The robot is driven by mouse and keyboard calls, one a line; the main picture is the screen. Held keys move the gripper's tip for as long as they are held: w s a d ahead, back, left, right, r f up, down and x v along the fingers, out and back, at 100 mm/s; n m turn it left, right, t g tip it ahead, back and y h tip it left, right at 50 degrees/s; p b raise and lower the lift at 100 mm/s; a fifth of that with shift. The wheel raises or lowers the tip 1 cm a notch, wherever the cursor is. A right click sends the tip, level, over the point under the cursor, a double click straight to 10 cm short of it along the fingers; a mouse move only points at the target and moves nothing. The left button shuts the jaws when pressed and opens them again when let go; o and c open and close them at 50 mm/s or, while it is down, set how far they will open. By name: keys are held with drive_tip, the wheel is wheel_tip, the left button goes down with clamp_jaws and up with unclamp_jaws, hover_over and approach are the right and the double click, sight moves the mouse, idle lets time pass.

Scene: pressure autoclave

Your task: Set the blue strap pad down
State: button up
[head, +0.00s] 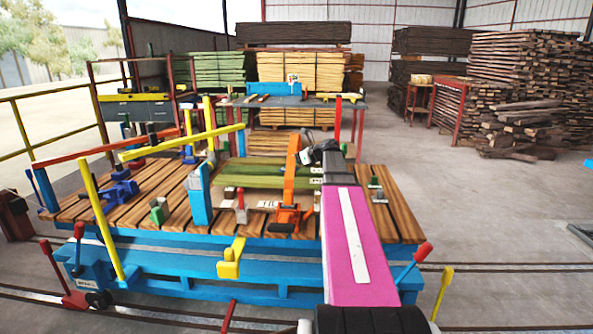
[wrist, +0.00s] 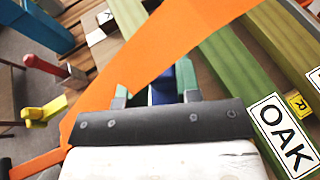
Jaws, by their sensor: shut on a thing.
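My gripper (wrist: 155,93) is shut on the blue strap pad (wrist: 163,86). Only a small dark blue part of the pad shows between the fingers in the wrist view, and its lower end is hidden. In the head view my gripper (head: 318,152) is over the table, just right of a tall orange arm (head: 290,170), and I cannot make out the pad there. The orange arm (wrist: 165,55) passes close in front of the fingers in the wrist view. Green boards (head: 250,178) lie beneath. I cannot tell whether the pad touches them.
The slatted wooden table (head: 80,208) has a blue frame and carries several clamps and posts. A board with an OAK label (wrist: 283,136) is right of my gripper. A yellow bar (head: 180,142) stands raised at the left. A second table (head: 300,101) is behind.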

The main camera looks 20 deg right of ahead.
sight(297, 168)
drive_tip(key=shift+w+d+f, duration=0.5)
drive_tip(key=shift+d+f, duration=0.15)
drive_tip(key=shift+d, duration=0.15)
drive_tip(key=shift+f, duration=1.9)
drive_tip(key=o, duration=0.9)
drive_tip(key=shift+f, duration=0.15)
drive_tip(key=v, duration=1.2)
